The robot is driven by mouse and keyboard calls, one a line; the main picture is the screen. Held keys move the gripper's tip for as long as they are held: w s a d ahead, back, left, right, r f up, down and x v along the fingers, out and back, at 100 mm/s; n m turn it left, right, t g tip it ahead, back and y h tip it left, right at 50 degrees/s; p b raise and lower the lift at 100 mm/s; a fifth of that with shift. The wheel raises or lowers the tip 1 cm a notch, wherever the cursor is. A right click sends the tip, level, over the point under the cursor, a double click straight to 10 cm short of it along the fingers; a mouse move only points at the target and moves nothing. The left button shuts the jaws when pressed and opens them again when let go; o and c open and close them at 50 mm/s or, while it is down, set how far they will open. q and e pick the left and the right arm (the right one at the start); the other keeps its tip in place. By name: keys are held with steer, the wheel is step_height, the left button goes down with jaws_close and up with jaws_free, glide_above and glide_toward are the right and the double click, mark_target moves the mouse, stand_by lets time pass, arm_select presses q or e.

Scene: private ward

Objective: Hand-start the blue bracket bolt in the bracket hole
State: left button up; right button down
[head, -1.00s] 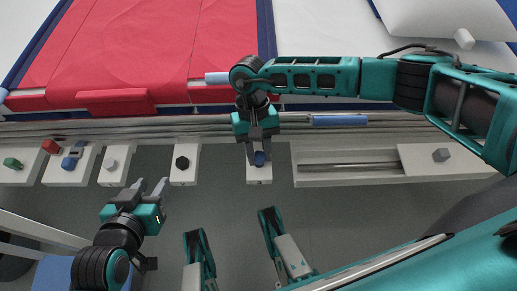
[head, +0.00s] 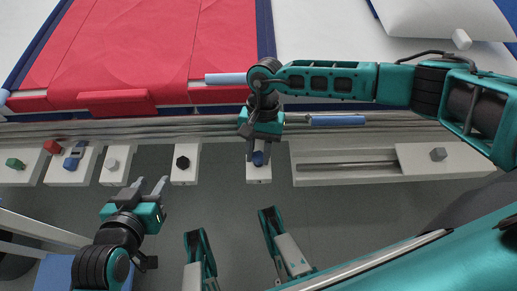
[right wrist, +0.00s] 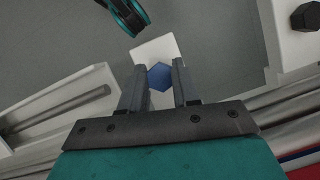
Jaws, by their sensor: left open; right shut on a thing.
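The blue bolt (head: 258,158) has a hexagonal head and sits at a small white block (head: 259,174) in the middle of the row. My right gripper (head: 259,153) points down over it, shut on its head. In the right wrist view the blue hex head (right wrist: 159,76) lies between the two fingers (right wrist: 160,88), above the white block (right wrist: 155,48). The bolt's shank and any hole under it are hidden. My left gripper (head: 151,186) is open and empty, below and left of the bolt. I cannot tell for certain which part is the bracket.
White blocks to the left carry a black hex piece (head: 182,162), a grey one (head: 112,164), a blue piece (head: 74,157) and a green one (head: 15,163). A long white slotted tray (head: 345,172) lies right. Bed rails run behind.

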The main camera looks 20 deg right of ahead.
steer(key=m, duration=0.1)
steer(key=m+p, duration=0.1)
steer(key=shift+s+d+m+t+y, duration=0.15)
steer(key=shift+s+m+t+y, duration=0.15)
steer(key=shift+m+y, duration=0.1)
steer(key=shift+w+m+p, duration=0.1)
steer(key=shift+m+p, duration=0.2)
steer(key=shift+m, duration=0.2)
steer(key=shift+f, duration=0.15)
steer(key=shift+m+t+y, duration=0.3)
steer(key=shift+r+m+t+p, duration=0.25)
steer(key=shift+m+t+p, duration=0.05)
steer(key=shift+m+p, duration=0.65)
steer(key=shift+m+y+p, duration=0.3)
steer(key=shift+m, duration=0.25)
steer(key=shift+w+f+m+t, duration=0.1)
steer(key=shift+f+m+t, duration=0.05)
steer(key=shift+m+t, duration=0.2)
steer(key=c, duration=0.7)
jaws_free()
steer(key=shift+c, duration=0.2)
